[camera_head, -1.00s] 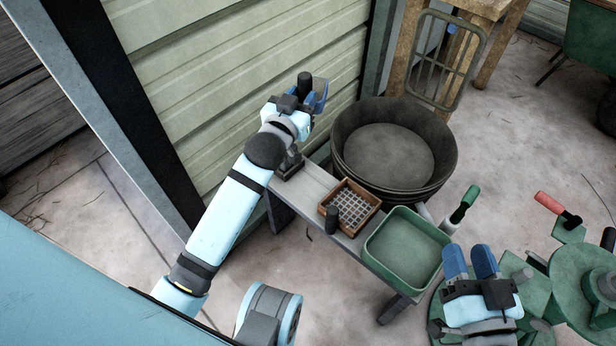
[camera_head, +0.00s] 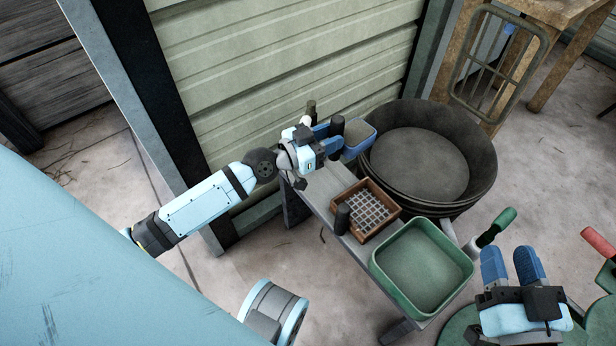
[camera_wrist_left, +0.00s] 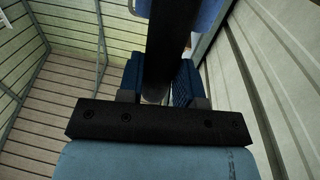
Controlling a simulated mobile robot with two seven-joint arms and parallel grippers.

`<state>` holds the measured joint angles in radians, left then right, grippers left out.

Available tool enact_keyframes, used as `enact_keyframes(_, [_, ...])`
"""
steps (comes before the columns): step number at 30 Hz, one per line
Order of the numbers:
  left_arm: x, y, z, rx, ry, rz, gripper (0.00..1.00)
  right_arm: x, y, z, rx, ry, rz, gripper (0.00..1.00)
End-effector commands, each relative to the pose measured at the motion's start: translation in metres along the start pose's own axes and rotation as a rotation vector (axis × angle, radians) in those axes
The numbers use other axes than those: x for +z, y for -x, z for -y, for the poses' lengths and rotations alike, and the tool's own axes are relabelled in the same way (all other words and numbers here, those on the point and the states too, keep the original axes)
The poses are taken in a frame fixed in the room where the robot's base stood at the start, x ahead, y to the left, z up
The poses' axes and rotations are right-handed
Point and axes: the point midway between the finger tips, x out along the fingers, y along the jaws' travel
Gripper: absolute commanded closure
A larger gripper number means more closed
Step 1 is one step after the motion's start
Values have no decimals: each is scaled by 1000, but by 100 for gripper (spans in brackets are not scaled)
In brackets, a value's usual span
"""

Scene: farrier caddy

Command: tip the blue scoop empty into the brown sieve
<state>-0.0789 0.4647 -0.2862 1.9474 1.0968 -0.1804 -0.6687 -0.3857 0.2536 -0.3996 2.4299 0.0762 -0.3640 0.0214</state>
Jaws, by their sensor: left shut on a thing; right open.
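The blue scoop (camera_head: 357,140) is at the far end of the bench, off the ground, and its contents are hard to make out. My right gripper (camera_head: 511,264) is open and empty at lower right, beyond the green tray.
A green tray (camera_head: 461,262) sits on the near end of the grey bench (camera_head: 318,196). A large dark round tub (camera_head: 484,150) stands behind the bench, close to the scoop. A corrugated wall (camera_head: 270,75) rises behind my left arm. A green-handled tool (camera_head: 496,227) stands beside the tray.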

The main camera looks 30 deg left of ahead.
Motion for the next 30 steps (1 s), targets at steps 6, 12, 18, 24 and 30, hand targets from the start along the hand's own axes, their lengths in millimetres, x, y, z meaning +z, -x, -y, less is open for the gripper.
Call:
enact_keyframes(6, [10,6,-5,64,1,-1,100,4,-1,-1,-6,16,-5,57])
enact_keyframes(12, [22,13,-12,142,10,-4,100,9,-2,-2,-13,35,-10,57])
enact_keyframes(18, [36,26,-20,270,5,-4,100,17,-4,-3,-24,68,-18,57])
enact_keyframes(24, [48,53,-31,470,-4,-1,100,29,-7,-4,-42,125,-32,57])
enact_keyframes(30, [45,67,-34,557,-2,-1,100,30,-8,-5,-50,153,-37,57])
